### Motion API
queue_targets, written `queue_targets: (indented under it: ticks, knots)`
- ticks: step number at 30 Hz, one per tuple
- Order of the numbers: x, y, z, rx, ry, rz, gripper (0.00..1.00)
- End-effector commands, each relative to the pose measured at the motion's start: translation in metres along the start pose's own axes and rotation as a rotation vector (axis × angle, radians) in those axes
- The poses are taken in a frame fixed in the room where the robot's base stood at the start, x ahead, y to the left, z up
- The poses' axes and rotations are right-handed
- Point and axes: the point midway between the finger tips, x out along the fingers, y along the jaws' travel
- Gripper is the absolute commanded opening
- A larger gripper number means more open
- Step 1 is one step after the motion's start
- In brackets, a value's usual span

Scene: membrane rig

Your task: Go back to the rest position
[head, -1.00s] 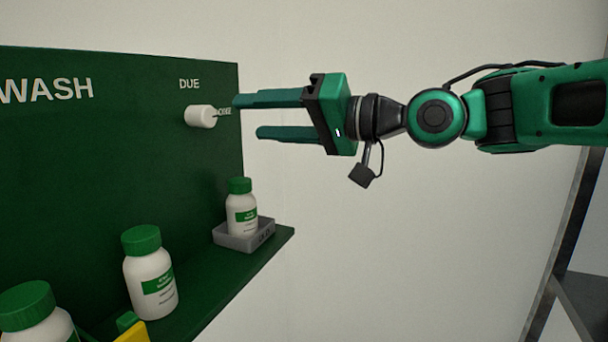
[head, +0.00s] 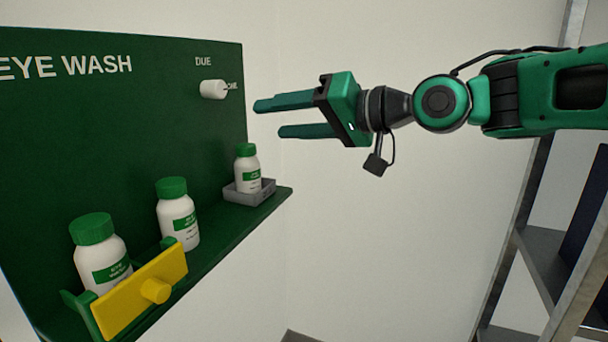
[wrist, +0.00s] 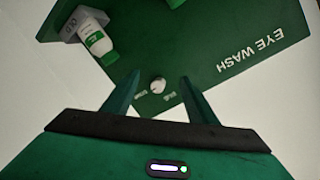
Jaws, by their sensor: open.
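My gripper (head: 285,118) is open and empty in the head view, held in the air to the right of the green eye wash board. Its two fingers point left toward the board's right edge. A white knob (head: 213,89) sits on the board under the word DUE, left of the fingertips and apart from them. In the wrist view the fingers (wrist: 158,95) stand apart, and the knob (wrist: 157,86) shows between them farther off. Nothing is between the fingers.
The green board (head: 120,130) has a shelf with white green-capped bottles (head: 178,220). One bottle (head: 248,172) stands in a grey tray (head: 240,197). A yellow bar (head: 140,292) with a knob crosses the shelf front. Metal shelving (head: 545,255) stands at right. The space below my arm is clear.

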Motion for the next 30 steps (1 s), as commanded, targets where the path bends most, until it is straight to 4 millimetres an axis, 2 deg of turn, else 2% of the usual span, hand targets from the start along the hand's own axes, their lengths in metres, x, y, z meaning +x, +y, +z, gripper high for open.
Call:
queue_targets:
  ticks: [8, 11, 14, 18, 21, 25, 30]
  knots:
    - [-0.037, 0.075, 0.007, -0.022, -0.018, 0.222, 0.53]
    - [-0.061, 0.114, 0.015, -0.020, -0.038, 0.340, 0.53]
    - [-0.097, 0.162, 0.028, -0.004, -0.069, 0.488, 0.53]
    - [-0.159, 0.223, 0.056, 0.045, -0.132, 0.697, 0.53]
    - [-0.208, 0.257, 0.083, 0.099, -0.186, 0.835, 0.53]
    - [-0.275, 0.288, 0.125, 0.197, -0.263, 0.998, 0.53]
    - [-0.360, 0.304, 0.193, 0.371, -0.375, 1.174, 0.53]
